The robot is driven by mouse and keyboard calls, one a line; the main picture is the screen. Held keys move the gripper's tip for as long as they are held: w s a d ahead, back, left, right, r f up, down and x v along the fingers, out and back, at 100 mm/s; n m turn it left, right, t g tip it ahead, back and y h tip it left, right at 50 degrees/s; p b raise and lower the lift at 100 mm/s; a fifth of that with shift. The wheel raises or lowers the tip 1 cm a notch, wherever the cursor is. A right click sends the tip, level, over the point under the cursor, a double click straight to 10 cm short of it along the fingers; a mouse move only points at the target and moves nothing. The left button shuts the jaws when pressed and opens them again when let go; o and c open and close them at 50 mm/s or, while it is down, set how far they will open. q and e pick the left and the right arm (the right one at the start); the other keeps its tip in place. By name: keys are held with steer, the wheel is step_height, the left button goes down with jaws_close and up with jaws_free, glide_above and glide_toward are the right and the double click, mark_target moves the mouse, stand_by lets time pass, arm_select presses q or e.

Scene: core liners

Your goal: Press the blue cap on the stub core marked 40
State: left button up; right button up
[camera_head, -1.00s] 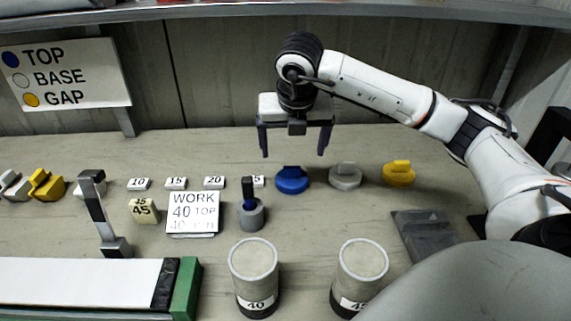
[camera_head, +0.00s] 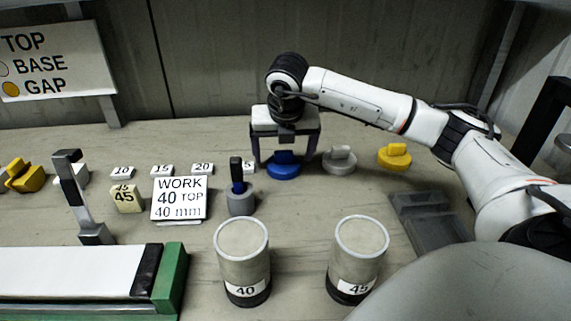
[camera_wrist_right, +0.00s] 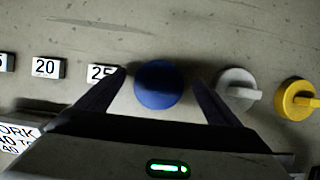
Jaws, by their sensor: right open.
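The blue cap (camera_head: 283,166) lies on the bench at the left end of a row of three caps. My right gripper (camera_head: 283,160) is open and lowered over it, with one finger on each side. In the right wrist view the blue cap (camera_wrist_right: 159,85) sits between the two spread fingers (camera_wrist_right: 160,92), with a gap to each. The stub core marked 40 (camera_head: 243,260) stands upright on the bench, nearer to me, with a bare pale top. My left gripper is not in view.
A grey-white cap (camera_head: 339,161) and a yellow cap (camera_head: 394,156) lie right of the blue one. The core marked 45 (camera_head: 358,258) stands beside core 40. A work card (camera_head: 179,199), a grey holder with a dark-handled tool (camera_head: 240,201) and a grey tray (camera_head: 430,222) are nearby.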

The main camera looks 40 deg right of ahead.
mark_target(284, 151)
steer(key=c, duration=0.9)
steer(key=shift+c, duration=0.6)
steer(key=shift+r+p, duration=1.05)
steer(key=shift+r, duration=0.5)
steer(key=shift+r+p, duration=0.95)
steer(key=shift+r, duration=0.55)
